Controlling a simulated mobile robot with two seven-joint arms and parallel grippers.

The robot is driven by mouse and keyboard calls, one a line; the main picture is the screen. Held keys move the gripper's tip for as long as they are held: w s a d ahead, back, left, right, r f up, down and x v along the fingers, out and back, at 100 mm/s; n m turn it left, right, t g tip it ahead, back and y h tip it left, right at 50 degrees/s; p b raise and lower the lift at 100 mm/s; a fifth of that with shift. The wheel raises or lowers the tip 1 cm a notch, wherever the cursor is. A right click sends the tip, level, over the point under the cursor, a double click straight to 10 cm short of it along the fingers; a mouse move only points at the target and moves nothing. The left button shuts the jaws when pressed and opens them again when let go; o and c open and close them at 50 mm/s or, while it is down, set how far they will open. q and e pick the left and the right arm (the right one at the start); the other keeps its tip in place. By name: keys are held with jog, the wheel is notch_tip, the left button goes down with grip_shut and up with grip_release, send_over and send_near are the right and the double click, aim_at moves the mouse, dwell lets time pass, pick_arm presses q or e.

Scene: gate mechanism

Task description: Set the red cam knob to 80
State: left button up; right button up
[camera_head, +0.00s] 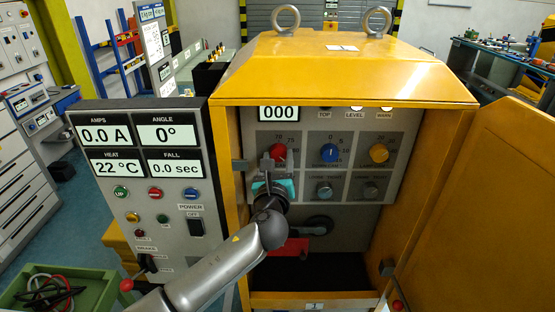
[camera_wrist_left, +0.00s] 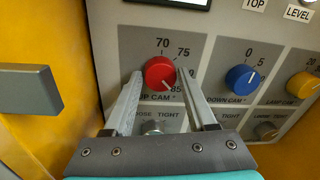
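The red cam knob (camera_head: 278,151) is on the grey panel inside the yellow cabinet. In the left wrist view the red knob (camera_wrist_left: 160,73) shows the scale marks 70, 75 and 85 around it; the right finger covers the place between 75 and 85. A pale pointer mark on the knob seems to point down-right, near 85. My left gripper (camera_head: 277,161) is in front of the knob. In the wrist view its fingers (camera_wrist_left: 159,76) stand on either side of the knob, with small gaps seeming to show, so it looks open around it. My right gripper is not in view.
A blue knob (camera_head: 330,152) and a yellow knob (camera_head: 378,153) sit to the right. Smaller lock knobs (camera_head: 324,190) lie below. The display (camera_head: 278,113) reads 000. The cabinet's left wall (camera_head: 228,180) and open door (camera_head: 490,200) bound the space.

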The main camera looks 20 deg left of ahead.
pick_arm(q)
grip_shut()
dwell(0.4)
jog(key=n+b, duration=0.1)
jog(key=n, duration=0.3)
jog(key=shift+f+b, duration=0.2)
jog(key=shift+b, duration=0.15)
jog(key=shift+a+n+b, duration=0.1)
jog(key=shift+n+b, duration=0.9)
jog(key=shift+n, duration=1.4)
jog(key=shift+t, duration=0.3)
jog(key=shift+o, duration=2.4)
grip_release()
